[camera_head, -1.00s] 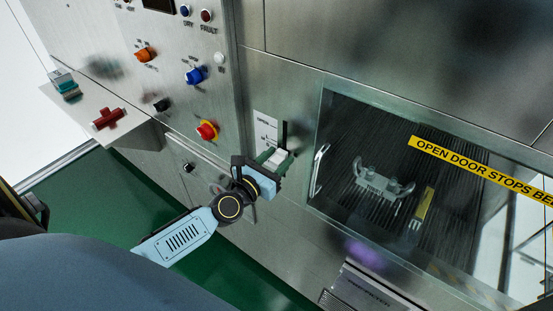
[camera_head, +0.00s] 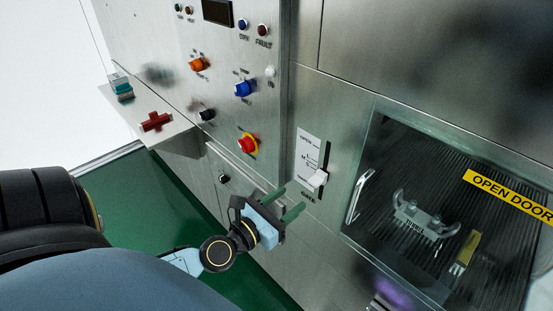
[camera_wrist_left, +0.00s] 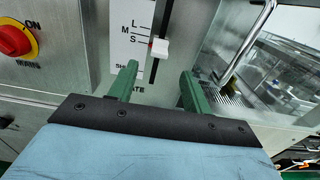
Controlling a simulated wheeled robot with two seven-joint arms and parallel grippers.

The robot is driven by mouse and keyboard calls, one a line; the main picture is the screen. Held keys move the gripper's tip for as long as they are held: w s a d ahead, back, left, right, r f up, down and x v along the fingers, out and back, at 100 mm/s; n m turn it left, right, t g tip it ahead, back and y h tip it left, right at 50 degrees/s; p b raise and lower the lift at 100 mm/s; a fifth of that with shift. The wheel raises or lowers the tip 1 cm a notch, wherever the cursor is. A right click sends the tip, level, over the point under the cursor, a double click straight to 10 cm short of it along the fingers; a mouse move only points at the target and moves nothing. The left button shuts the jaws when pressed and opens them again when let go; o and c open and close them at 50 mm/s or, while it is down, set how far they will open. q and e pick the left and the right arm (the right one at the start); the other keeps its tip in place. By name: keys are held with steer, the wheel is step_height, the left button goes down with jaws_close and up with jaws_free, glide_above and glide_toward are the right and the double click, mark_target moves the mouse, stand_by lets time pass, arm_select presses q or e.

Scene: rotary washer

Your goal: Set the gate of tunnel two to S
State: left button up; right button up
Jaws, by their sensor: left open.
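The gate control is a white slider knob (camera_head: 319,180) in a dark vertical slot beside a white scale plate (camera_head: 308,150). In the left wrist view, the knob (camera_wrist_left: 160,48) stands beside or just below the S mark, with L and M above it; a small red mark shows at its left edge. My left gripper (camera_head: 284,202) has green fingers, spread and empty. It is below and left of the knob in the head view, apart from it. In the left wrist view, its fingertips (camera_wrist_left: 159,72) point up toward the slot, with the knob above the gap. My right gripper is not in view.
A glass door with a metal handle (camera_head: 359,196) is right of the slider. A shelf holds a red object (camera_head: 156,122).

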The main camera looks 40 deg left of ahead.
arm_select(q)
steer(key=shift+s+a+b, duration=0.1)
steer(key=shift+s+b, duration=0.35)
steer(key=shift+s, duration=1.1)
steer(key=s+f+m+g+b, duration=0.4)
steer(key=f+m, duration=0.6)
steer(key=f, duration=0.9)
steer(key=s+f+m+g+b, duration=0.2)
steer(key=s+f+m+g, duration=0.25)
steer(key=f+m, duration=1)
steer(key=s+d+f+m+g+b, duration=0.1)
steer(key=s+f+m, duration=0.3)
steer(key=s+f, duration=0.4)
steer(key=s+d+f+m+g+b, duration=0.2)
steer(key=s+f+m+g, duration=0.2)
steer(key=s+f, duration=0.3)
steer(key=s+d+f+m+g+y+b, duration=0.1)
steer(key=s+d+f+m+g, duration=0.1)
steer(key=s+f+m, duration=0.3)
steer(key=s+f+g, duration=0.1)
steer(key=s+f, duration=0.2)
steer(key=f, duration=0.2)
steer(key=shift+s+d, duration=0.15)
steer(key=shift+s, duration=0.15)
steer(key=shift+g, duration=0.25)
